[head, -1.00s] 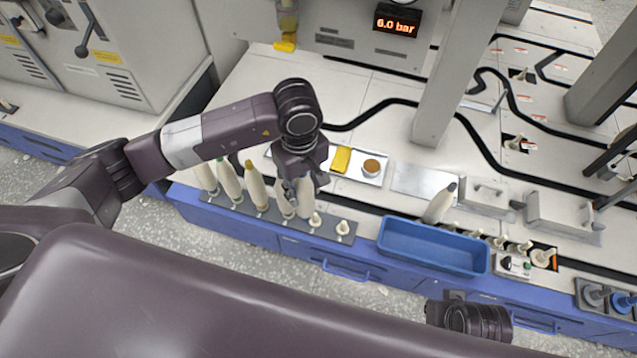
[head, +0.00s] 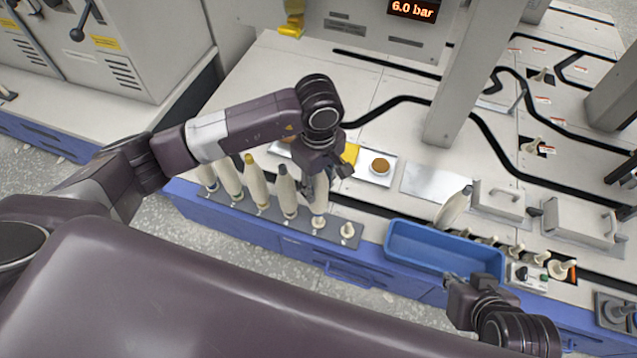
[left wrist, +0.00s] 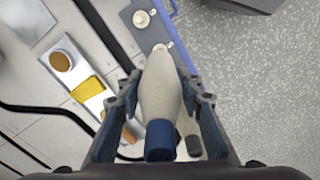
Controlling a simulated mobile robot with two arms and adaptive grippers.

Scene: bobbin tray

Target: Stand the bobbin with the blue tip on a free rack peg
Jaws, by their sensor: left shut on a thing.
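The bobbin with the blue tip (left wrist: 159,140) is cream and fills the middle of the left wrist view, its blue tip nearest the camera. My left gripper (head: 318,180) is shut around it. In the head view the bobbin (head: 320,202) is upright, its lower end at the second peg from the right on the grey rack (head: 290,232). I cannot tell whether it is seated on that peg. The rightmost peg (head: 347,230) is bare, and it also shows in the left wrist view (left wrist: 141,18). My right gripper (head: 462,283) is near the blue tray; its fingers are unclear.
Several bobbins stand to the left on the rack, including a grey-tipped one (head: 287,190) close beside the held bobbin. A white tray (head: 397,163) with a yellow block and a brown-topped cup lies behind.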

